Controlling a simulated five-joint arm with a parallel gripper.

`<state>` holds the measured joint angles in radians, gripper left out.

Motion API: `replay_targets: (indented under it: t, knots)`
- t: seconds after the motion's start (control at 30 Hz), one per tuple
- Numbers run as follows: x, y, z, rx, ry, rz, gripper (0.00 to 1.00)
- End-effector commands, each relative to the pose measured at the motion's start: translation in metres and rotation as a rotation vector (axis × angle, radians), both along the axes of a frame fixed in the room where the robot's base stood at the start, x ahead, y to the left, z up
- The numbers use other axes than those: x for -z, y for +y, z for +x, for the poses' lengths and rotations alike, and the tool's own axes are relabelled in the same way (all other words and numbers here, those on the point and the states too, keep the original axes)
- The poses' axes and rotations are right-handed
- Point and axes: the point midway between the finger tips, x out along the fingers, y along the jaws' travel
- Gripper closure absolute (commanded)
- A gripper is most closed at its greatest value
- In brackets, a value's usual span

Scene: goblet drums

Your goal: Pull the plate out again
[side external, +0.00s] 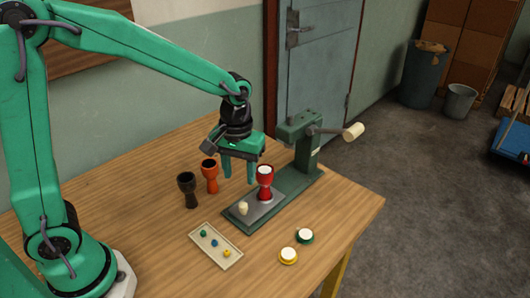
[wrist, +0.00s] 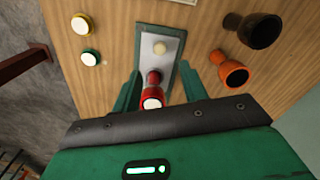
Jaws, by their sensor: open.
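The grey metal plate (side external: 263,211) lies on the green base of the press, with a cream knob (side external: 243,208) at its near end. A red goblet drum (side external: 265,184) with a white top stands upright on the plate. The plate (wrist: 151,62) and its knob (wrist: 160,48) also show in the wrist view. My gripper (side external: 239,180) is open and empty, pointing down above the plate, beside the red drum in the side view. In the wrist view the red drum (wrist: 153,90) appears between the fingers; I cannot tell whether they touch it.
The green press (side external: 300,135) with its lever rises behind the drum. A dark drum (side external: 187,189) and an orange drum (side external: 210,176) stand left. A tray (side external: 216,245) with small coloured pieces lies in front. Green-rimmed (side external: 305,236) and yellow-rimmed (side external: 288,256) discs lie at front right.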

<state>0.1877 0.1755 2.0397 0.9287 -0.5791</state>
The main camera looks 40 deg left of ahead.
Motion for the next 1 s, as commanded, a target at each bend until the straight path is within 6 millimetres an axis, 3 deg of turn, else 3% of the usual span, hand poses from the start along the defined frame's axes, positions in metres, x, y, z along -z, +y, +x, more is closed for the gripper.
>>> replay_targets:
  t: [0.6,1.0]
  knots:
    - [-0.033,0.0,0.0,0.0,-0.001,-0.001,0.57]
    - [-0.036,0.0,0.0,0.0,0.0,0.0,0.57]
